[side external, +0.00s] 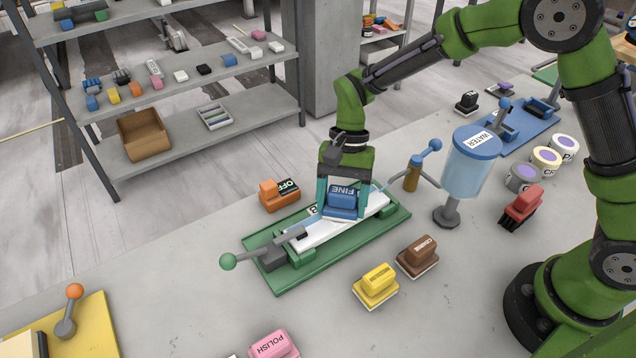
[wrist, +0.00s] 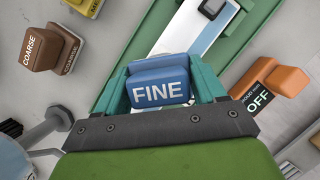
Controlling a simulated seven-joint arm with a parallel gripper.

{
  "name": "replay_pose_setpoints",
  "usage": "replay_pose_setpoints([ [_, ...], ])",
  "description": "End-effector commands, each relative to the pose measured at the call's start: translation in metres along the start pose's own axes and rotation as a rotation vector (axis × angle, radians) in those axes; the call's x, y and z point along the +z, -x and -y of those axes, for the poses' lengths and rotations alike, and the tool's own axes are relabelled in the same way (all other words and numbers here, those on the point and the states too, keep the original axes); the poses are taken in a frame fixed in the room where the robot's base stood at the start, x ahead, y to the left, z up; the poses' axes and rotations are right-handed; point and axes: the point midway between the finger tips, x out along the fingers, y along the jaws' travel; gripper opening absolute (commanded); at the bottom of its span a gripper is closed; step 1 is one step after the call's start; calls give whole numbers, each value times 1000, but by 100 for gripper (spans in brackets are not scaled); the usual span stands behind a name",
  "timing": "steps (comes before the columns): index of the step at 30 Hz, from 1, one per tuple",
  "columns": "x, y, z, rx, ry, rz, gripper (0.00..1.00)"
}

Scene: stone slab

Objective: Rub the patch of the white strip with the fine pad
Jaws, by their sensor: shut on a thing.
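The fine pad (side external: 341,200) is a blue block with the word FINE on it. My gripper (side external: 343,193) is shut on it, with a teal finger on each side. In the wrist view the fine pad (wrist: 158,84) sits between the fingers. The white strip (side external: 310,235) lies in a green clamp tray (side external: 290,281). The pad is over the middle of the strip; I cannot tell whether it touches. The strip also shows beyond the pad in the wrist view (wrist: 190,38), with a blue-grey band on it. The patch is not clearly visible and may be hidden under the pad.
An orange OFF block (side external: 279,194) stands behind the tray. A yellow block (side external: 376,284) and a brown COARSE block (side external: 417,256) stand in front. A water tank (side external: 468,172) and a small tap-like stand (side external: 412,176) are to the right. A green-knobbed clamp lever (side external: 262,253) sticks out left.

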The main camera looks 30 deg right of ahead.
Motion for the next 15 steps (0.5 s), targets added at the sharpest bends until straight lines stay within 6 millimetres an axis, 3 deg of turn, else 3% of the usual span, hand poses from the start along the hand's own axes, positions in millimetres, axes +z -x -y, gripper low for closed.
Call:
replay_pose_setpoints([
  [15, 27, -12, 24, 6, 7, 12, 41],
])
